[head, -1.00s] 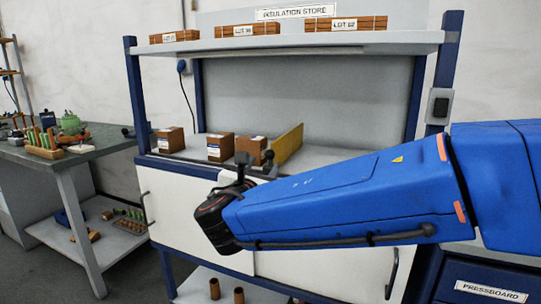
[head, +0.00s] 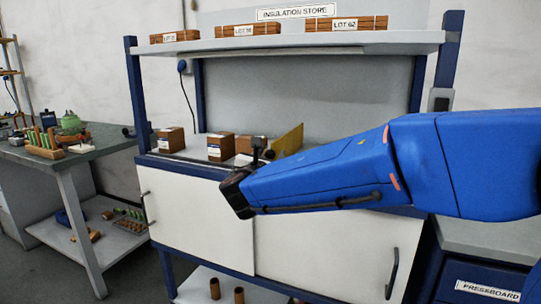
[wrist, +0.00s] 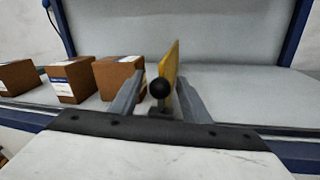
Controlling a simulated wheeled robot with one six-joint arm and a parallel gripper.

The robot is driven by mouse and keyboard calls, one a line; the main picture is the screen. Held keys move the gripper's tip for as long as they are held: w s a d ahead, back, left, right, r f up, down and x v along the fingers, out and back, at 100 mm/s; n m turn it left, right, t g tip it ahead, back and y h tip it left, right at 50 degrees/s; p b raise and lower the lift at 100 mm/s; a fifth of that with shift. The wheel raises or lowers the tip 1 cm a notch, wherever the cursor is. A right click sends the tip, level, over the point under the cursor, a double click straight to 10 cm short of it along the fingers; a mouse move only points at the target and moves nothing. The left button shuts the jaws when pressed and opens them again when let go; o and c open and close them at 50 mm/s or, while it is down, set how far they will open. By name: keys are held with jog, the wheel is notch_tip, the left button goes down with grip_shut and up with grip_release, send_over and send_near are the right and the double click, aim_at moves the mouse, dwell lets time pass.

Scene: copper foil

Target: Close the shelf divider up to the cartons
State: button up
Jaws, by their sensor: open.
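The yellow shelf divider (head: 288,141) stands upright on the middle shelf, to the right of the cartons. In the wrist view the divider (wrist: 171,68) shows nearly edge-on, with a round black knob (wrist: 160,88) at its near end. Three brown cartons stand in a row: left (head: 171,140), middle (head: 221,147) and right (head: 246,146). The right carton (wrist: 115,78) is closest to the divider; my left finger partly hides the space between them. My gripper (head: 262,150) is open, its fingers (wrist: 160,82) on either side of the knob, apart from it in the picture.
The shelf surface (wrist: 235,92) right of the divider is clear. A blue post (head: 421,84) bounds the bay on the right. The upper shelf (head: 300,43) holds labelled wooden lots. White cabinet doors (head: 199,215) lie below the shelf.

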grip_shut()
jog(key=shift+w+a, duration=0.25)
jog(key=shift+a, duration=0.4)
jog(key=shift+w+a, duration=0.25)
jog(key=shift+a, duration=0.45)
jog(key=shift+w+a, duration=0.25)
jog(key=shift+a, duration=0.4)
grip_release()
jog(key=s+a, duration=0.2)
jog(key=s, duration=1.5)
jog(key=shift+s+a, duration=0.15)
jog(key=shift+a, duration=0.15)
